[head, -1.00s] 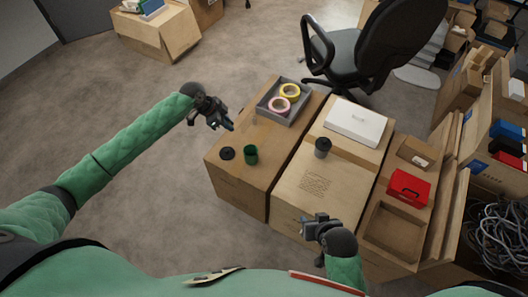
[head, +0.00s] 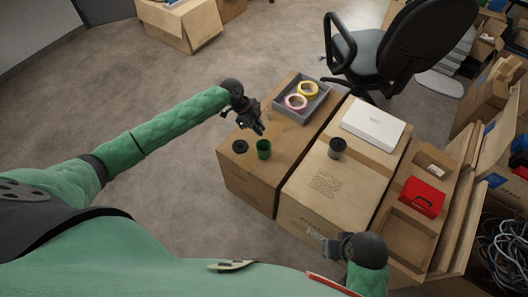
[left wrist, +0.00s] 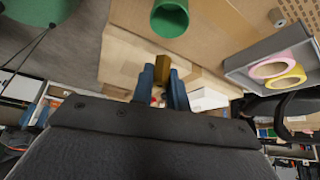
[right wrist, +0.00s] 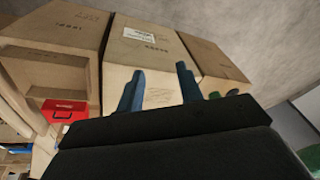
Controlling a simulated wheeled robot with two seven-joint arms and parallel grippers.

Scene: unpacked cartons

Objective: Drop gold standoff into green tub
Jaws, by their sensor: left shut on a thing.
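The green tub (head: 264,149) stands upright on the left carton (head: 245,174), near its front left part; in the left wrist view its open round mouth (left wrist: 170,18) shows at the top. My left gripper (head: 261,130) is above the carton, just behind the tub in the head view. In the left wrist view it (left wrist: 163,88) is shut on the gold standoff (left wrist: 163,68), which sticks out between the blue fingertips. The standoff is too small to make out in the head view. My right gripper (right wrist: 160,90) is open and empty, near the front of the middle carton (head: 315,208).
A black round lid (head: 240,147) lies left of the tub. A grey tray (head: 318,104) with pink and yellow tape rolls is behind. A red box (head: 422,197) is at right.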

